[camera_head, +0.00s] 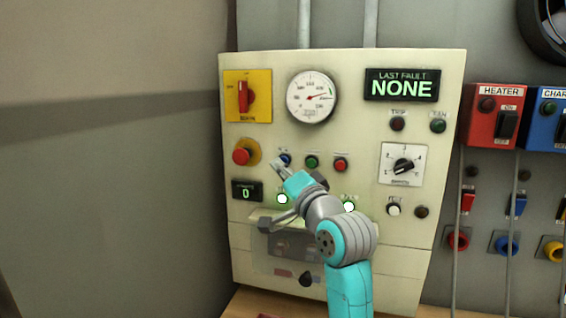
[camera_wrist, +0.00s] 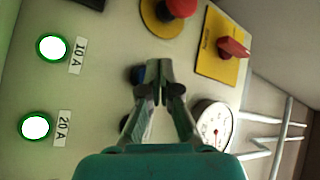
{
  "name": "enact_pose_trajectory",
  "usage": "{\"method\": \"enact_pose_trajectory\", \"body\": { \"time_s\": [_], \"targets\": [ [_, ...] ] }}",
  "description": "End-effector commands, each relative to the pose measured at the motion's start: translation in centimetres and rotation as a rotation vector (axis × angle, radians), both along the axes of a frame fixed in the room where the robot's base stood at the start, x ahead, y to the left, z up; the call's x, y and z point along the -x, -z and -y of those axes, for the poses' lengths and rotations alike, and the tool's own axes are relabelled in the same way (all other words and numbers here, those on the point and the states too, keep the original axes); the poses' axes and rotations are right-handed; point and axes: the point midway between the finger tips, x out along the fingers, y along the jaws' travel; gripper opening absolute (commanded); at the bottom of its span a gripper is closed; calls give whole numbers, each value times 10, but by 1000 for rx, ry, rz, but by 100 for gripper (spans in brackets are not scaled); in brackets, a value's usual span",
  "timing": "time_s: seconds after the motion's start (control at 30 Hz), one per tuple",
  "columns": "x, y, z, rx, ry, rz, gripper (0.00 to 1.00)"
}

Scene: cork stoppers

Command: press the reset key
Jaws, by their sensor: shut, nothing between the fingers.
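A red mushroom button (camera_head: 241,155) is left of my gripper, and a yellow-plated red switch (camera_head: 244,95) and round gauge (camera_head: 311,97) are above. The fault display (camera_head: 402,86) reads NONE. Lit white buttons (camera_wrist: 52,47) marked 10 A and 20 A are nearby.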

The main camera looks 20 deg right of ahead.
Motion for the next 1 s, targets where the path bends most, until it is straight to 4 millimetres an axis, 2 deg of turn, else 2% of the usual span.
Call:
{"method": "enact_pose_trajectory", "body": {
  "time_s": [0.23, 0.7, 1.0],
  "targets": [
    [3, 0, -3, 0, 0, 0, 0],
    [35, 0, -26, 0, -1, 1, 0],
    [40, 0, -29, 0, 1, -1, 0]
  ]
}}
